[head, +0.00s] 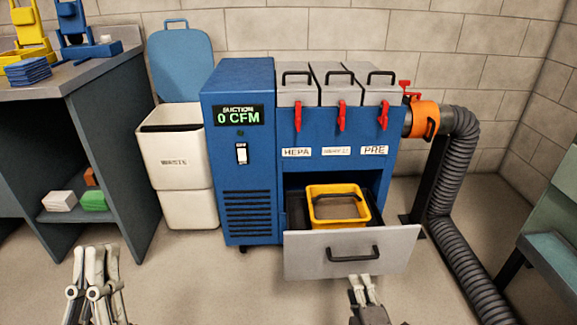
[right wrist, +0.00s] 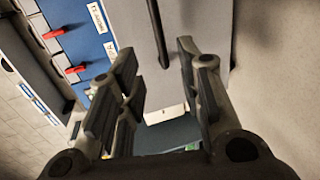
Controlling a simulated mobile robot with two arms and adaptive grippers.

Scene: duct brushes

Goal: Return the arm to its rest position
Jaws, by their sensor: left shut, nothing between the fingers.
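My left gripper (head: 95,262) is at the lower left of the head view, in front of the dark shelf unit. Its fingers are together with nothing between them. My right gripper (head: 365,286) is at the bottom of the head view, just in front of the grey drawer front (head: 345,256). In the right wrist view its fingers (right wrist: 158,65) stand apart with nothing between them. The drawer handle (head: 352,254) is beyond it; I cannot tell whether they touch.
The blue suction machine (head: 240,165) reads 0 CFM. Its drawer is pulled out, holding a yellow frame (head: 338,219). A white waste bin (head: 178,190) with raised lid stands left. A shelf unit (head: 120,140) is further left. A grey hose (head: 455,180) runs down the right.

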